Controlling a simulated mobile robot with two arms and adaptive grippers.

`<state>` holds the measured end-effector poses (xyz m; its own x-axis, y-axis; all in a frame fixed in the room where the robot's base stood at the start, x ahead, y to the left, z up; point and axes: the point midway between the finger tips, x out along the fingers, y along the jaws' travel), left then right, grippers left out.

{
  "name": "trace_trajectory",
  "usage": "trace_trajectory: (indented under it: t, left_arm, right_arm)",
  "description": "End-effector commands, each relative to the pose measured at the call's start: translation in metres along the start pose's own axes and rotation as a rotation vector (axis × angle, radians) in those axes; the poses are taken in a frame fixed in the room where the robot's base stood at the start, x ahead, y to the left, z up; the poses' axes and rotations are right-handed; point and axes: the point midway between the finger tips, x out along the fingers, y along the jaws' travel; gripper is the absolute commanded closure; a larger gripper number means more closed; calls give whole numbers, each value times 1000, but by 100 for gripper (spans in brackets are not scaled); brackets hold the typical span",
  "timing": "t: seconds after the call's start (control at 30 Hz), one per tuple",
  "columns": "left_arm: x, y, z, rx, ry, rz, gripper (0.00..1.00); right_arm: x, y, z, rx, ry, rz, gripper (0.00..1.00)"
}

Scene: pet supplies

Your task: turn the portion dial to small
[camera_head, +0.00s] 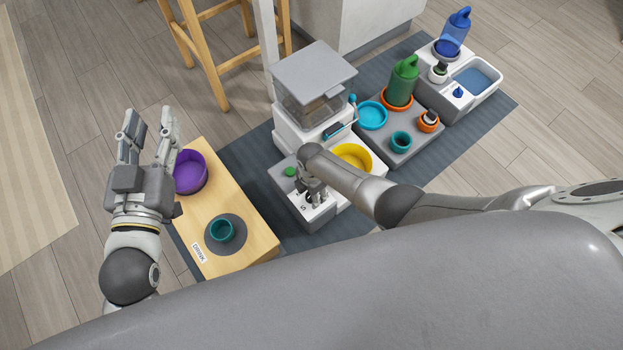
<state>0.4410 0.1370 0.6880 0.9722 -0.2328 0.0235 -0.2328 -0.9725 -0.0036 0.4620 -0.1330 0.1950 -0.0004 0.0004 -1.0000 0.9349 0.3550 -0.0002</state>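The pet feeder (312,80) stands on the dark mat, with a grey lid, a clear hopper and a white body. Its low front part has a green button (290,171) and a white panel (317,212) with small dark marks. My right gripper (314,196) points down at this panel, its fingers at or just above it. The portion dial is not clearly visible; my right gripper and wrist cover that spot, and I cannot tell whether the fingers touch or grip it. My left gripper (150,120) is open and empty, left of the wooden board.
A yellow bowl (353,157) sits beside my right forearm. The wooden board (255,225) holds a purple bowl (190,172) and a teal cup (222,231). Right of the feeder are a grey tray (405,150) with a green bottle (403,77) and a water fountain (478,78). A stool stands behind.

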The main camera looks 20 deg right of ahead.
Motion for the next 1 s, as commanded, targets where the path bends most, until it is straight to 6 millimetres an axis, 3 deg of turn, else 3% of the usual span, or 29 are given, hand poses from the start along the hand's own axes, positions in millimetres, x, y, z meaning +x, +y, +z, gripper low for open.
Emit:
trace_trajectory:
  t: [0.8,1.0]
  left_arm:
    - [0,0,-1,-1,2,0,60]
    - [0,0,-1,-1,2,0,60]
  right_arm:
    - [-90,0,0,-2,-1,2,43]
    - [-104,-1,0,-1,-1,0,43]
